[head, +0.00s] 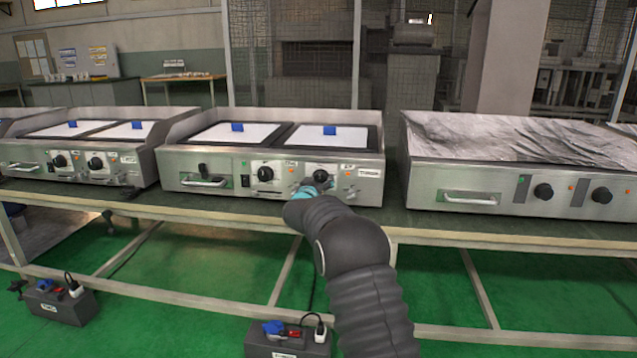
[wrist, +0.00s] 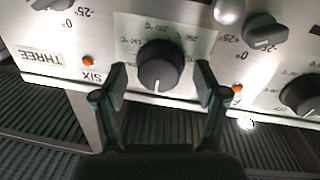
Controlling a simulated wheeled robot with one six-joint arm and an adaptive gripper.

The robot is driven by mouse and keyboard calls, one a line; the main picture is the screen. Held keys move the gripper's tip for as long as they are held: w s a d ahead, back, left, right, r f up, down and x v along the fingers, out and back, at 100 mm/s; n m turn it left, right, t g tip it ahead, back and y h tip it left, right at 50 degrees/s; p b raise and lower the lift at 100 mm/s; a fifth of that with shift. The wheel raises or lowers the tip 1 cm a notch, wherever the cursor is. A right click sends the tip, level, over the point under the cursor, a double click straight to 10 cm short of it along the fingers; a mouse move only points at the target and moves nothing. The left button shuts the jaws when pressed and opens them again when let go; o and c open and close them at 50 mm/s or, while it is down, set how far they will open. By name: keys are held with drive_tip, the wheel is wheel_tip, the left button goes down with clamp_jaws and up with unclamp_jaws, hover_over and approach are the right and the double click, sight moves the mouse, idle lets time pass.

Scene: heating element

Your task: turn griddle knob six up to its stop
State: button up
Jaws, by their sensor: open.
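Griddle knob six (wrist: 160,66) is a round black knob on a pale dial plate marked in degrees. The SIX label (wrist: 92,76) is beside it, upside down in the wrist view. In the head view the knob (head: 321,176) is the right-hand one on the middle griddle's front (head: 222,181). My gripper (wrist: 161,82) is open, one finger on each side of the knob, with a visible gap on both sides. Its teal end also shows in the head view (head: 308,191), just below the knob.
Smaller knobs (wrist: 266,32) and orange lamps (wrist: 237,88) sit close to the fingers. Another large black knob (head: 265,173) is on the same griddle's left. More griddles stand left and right on the bench (head: 440,228). Dark power boxes (head: 60,303) are on the green floor.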

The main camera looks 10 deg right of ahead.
drive_tip(key=c, duration=1.1)
drive_tip(key=shift+c, duration=0.2)
